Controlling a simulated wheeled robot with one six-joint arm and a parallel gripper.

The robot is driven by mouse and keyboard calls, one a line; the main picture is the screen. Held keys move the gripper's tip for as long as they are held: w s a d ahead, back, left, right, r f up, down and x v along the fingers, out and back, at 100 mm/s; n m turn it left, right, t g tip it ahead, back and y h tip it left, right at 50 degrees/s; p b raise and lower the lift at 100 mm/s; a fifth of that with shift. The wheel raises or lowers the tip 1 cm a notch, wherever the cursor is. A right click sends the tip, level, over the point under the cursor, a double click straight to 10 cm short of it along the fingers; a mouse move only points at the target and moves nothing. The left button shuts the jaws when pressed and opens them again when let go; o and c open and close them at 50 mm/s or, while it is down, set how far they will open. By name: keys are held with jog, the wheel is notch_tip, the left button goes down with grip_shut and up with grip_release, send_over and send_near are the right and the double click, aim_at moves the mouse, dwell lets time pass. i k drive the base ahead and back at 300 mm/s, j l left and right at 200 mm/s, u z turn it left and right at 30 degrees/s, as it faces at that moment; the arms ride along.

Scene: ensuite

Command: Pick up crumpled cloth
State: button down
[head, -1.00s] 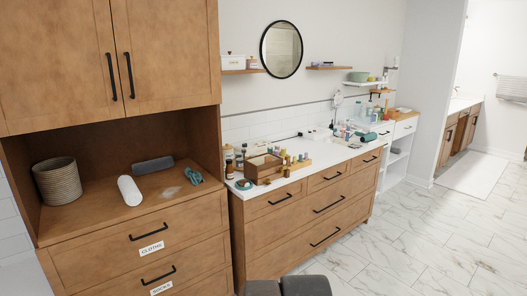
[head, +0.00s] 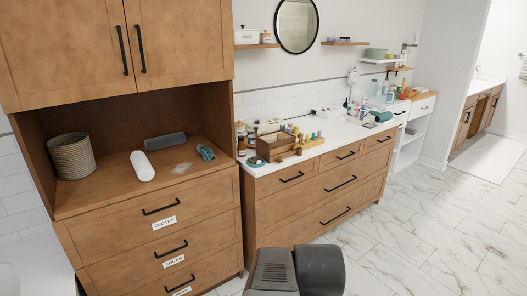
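A small teal bunched thing (head: 205,152), which looks like the crumpled cloth, lies at the right end of the wooden cabinet's open shelf (head: 110,201). It is too small to make out its folds. Dark grey parts of my arm (head: 296,271) show at the bottom middle of the head view, well below and in front of the shelf. My gripper's fingers do not show.
On the same shelf are a woven basket (head: 72,156), a white roll (head: 142,166), a grey roll (head: 165,141) and a pale smear (head: 181,168). A wooden box (head: 276,146) and several bottles crowd the white counter. The marble floor (head: 430,225) at right is clear.

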aim_at(208, 154)
jog(key=i+j+z, duration=0.15)
jog(key=i, duration=0.4)
jog(key=i+j+z, duration=0.1)
jog(key=i+j, duration=0.35)
jog(key=i+j+z, duration=0.15)
jog(key=i+j, duration=0.25)
jog(key=i, duration=0.25)
